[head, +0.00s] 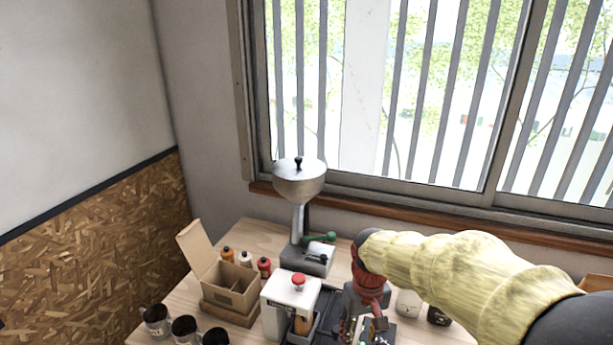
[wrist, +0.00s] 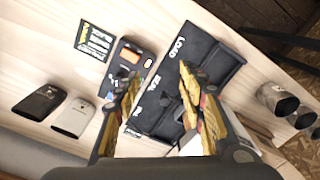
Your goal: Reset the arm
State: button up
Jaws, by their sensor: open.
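My arm in a yellow sleeve reaches in from the right in the head view, bent down at the wrist over the table. My gripper (head: 366,325) is low in that view, partly cut off by the bottom edge. In the wrist view my gripper (wrist: 160,78) has its two fingers spread wide apart with nothing held between them. Behind the fingers lies a black tray (wrist: 212,58) with white lettering. A dark handheld device (wrist: 130,66) with an orange patch lies beside the left finger.
A grinder with a metal hopper (head: 300,178) stands at the back. Left of my gripper are a white machine (head: 284,294) with a red knob, an open cardboard box (head: 229,286), small bottles (head: 264,266) and dark mugs (head: 157,318). Two canisters (wrist: 73,117) stand beyond. A window is behind.

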jog(key=s+d+r+m+t+b, duration=0.1)
jog(key=s+d+r+t, duration=0.1)
jog(key=s+r, duration=0.3)
jog(key=s+d+r+m+t+b, duration=0.1)
jog(key=s+d+r+t, duration=0.2)
jog(key=s, duration=1.1)
jog(key=shift+d+r+b, duration=0.3)
jog(key=shift+d+r, duration=0.35)
jog(key=shift+r, duration=0.65)
